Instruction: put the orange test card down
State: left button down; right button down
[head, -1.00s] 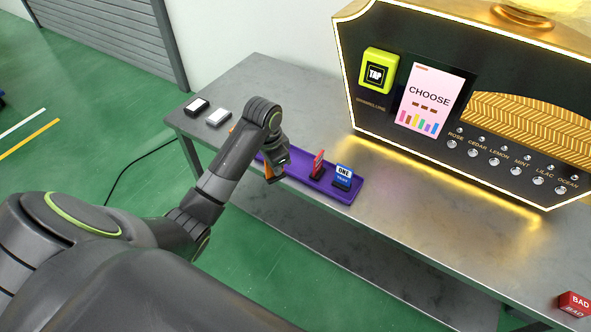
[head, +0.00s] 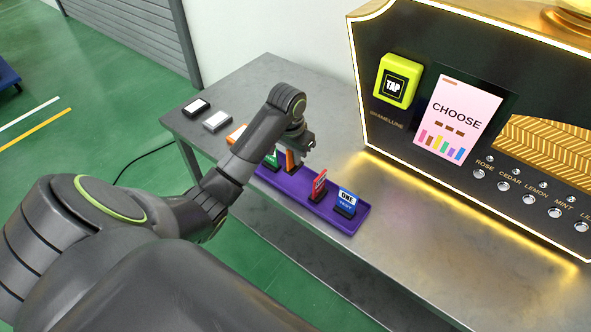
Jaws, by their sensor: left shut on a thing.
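My left gripper (head: 297,150) is shut on the orange test card (head: 290,160), which is upright and partly covered by the fingers. The card is at the purple tray (head: 330,216), between a green card (head: 271,160) and a red card (head: 319,187). I cannot tell whether its lower end touches the tray floor. A blue and white card (head: 346,201) stands at the tray's right end. My forearm hides the tray's left end. My right gripper is not in view.
A black item (head: 197,107), a light grey item (head: 216,121) and a partly hidden orange item (head: 236,133) lie on the grey table (head: 262,82) at left. The black machine (head: 440,60) with a yellow TAP box (head: 398,81) stands behind. Table right of the tray is clear.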

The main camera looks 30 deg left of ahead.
aim_at(294, 169)
pick_arm(q)
notch_tip(294, 169, down, 5)
jog(key=shift+r+b, duration=0.1)
jog(key=shift+b, duration=0.35)
jog(key=shift+f, duration=0.25)
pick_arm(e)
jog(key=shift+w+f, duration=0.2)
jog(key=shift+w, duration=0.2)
pick_arm(q)
jog(key=shift+f, duration=0.1)
jog(key=c, duration=1.6)
grip_release()
jog(key=shift+o, duration=0.2)
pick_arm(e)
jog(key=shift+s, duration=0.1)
